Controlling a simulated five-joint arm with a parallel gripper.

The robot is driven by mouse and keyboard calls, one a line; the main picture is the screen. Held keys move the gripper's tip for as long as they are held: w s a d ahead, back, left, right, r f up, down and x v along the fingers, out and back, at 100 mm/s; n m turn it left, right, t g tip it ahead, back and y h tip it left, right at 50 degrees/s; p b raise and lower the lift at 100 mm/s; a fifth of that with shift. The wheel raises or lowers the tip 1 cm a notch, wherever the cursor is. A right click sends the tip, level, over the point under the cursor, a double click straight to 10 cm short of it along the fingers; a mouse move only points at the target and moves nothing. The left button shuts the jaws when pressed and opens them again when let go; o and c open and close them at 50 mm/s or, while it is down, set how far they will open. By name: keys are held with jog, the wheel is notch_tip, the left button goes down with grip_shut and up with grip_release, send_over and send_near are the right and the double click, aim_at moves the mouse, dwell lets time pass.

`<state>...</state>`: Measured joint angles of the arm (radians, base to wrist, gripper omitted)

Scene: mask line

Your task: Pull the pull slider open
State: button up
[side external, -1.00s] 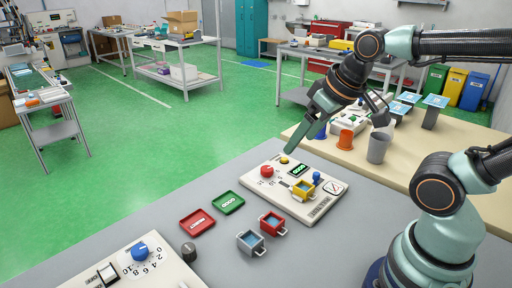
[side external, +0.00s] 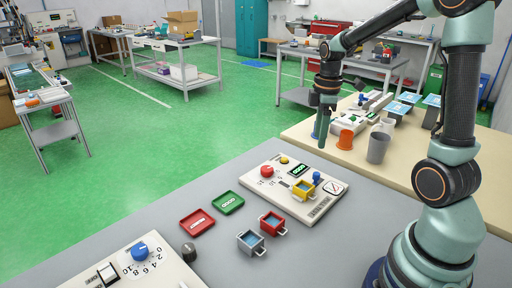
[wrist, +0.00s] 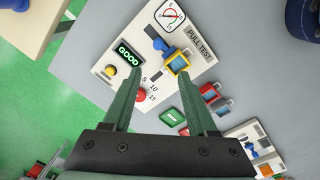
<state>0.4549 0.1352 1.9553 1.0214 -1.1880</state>
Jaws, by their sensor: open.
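The PULL TEST panel (side external: 318,207) lies on the grey bench. A blue handle-like part (side external: 317,177) stands on it beside a yellow square piece (side external: 302,190); I cannot tell for sure which part is the pull slider. In the wrist view the blue part (wrist: 160,45) and yellow piece (wrist: 178,62) lie close together, below the dial. My gripper (side external: 321,128) hangs pointing down, above and behind the panel in the side view. In the wrist view its open jaws (wrist: 152,74) are empty, above the panel and apart from it.
The panel also has a red knob (side external: 267,171), a yellow button (side external: 284,160) and a green GOOD display (wrist: 128,53). Red (side external: 272,222) and grey (side external: 250,241) looped pieces and red (side external: 197,222) and green (side external: 228,202) trays lie nearby. Cups (side external: 377,149) stand on the beige table.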

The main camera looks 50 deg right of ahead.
aim_at(317, 173)
jog(key=shift+n, duration=0.3)
jog(key=f, duration=0.8)
jog(key=d+f, duration=0.1)
jog(key=f, duration=0.4)
jog(key=shift+d, duration=0.1)
grip_shut()
dwell(0.9)
